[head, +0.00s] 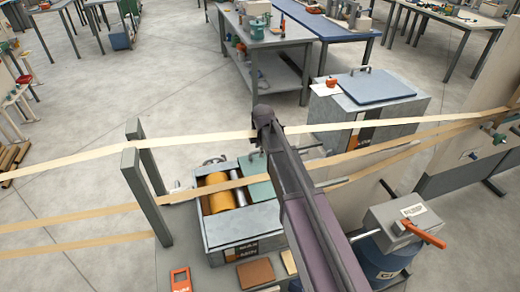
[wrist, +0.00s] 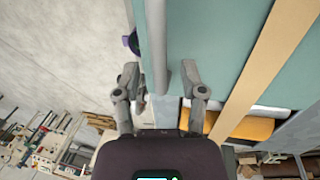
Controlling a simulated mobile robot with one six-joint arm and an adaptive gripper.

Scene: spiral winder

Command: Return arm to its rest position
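My arm (head: 305,205) reaches from the bottom of the head view up to a dark joint in front of a pale strip (head: 195,139). My gripper (wrist: 161,72) shows in the wrist view with its two fingers spread apart. A grey edge of a teal panel (wrist: 212,45) shows between and beyond the fingers; I cannot tell how close it is. Nothing is visibly held. In the head view I cannot make out the fingers near the joint.
A winder with a yellow roller (head: 215,190) and a teal plate (head: 258,180) stands beside my arm. Several pale strips cross the scene, passing a grey post frame (head: 146,190). A grey machine box (head: 400,215) with an orange handle stands right. Open floor (head: 150,85) lies upper left.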

